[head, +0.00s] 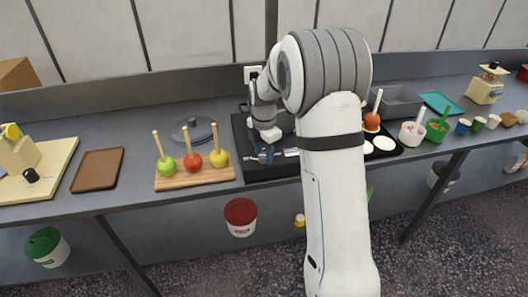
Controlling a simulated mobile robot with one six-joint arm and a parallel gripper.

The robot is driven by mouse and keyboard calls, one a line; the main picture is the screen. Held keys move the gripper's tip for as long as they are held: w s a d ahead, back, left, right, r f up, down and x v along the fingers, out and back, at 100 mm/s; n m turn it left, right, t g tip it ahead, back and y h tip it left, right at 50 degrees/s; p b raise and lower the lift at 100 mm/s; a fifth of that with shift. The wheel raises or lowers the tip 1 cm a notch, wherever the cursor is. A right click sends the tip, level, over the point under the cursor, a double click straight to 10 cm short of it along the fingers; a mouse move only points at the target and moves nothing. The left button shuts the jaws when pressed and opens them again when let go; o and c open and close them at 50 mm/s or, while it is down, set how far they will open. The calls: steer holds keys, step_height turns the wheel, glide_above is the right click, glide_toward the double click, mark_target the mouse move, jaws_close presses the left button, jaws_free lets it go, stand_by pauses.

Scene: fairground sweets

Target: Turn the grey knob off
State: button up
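A black hob (258,173) stands on the grey counter, mostly behind my white arm. My gripper (266,157) points down over the hob's front part. Its fingers are small and dark here, and I cannot tell whether they are open or shut. A small silvery piece (291,153) shows just right of the fingers; I cannot tell whether it is the grey knob or part of something else. No grey knob is clearly visible, and my gripper and arm hide much of the hob's front.
A wooden board (196,182) with three apples on sticks lies left of the hob, with a grey lid (193,130) behind it. A brown tray (97,171) lies further left. Right of my arm are a red apple (371,122), a white bowl (412,133) and a green bowl (437,131).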

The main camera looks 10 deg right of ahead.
mark_target(264, 156)
steer(key=shift+o, duration=1)
steer(key=shift+r, duration=3.85)
steer(key=shift+s+r, duration=0.2)
steer(key=shift+s, duration=0.1)
steer(key=s+r+m+t, duration=0.2)
steer(key=s+m, duration=2)
steer(key=s, duration=0.6)
steer(key=shift+s+r+m+t, duration=0.3)
steer(key=shift+s+t, duration=0.1)
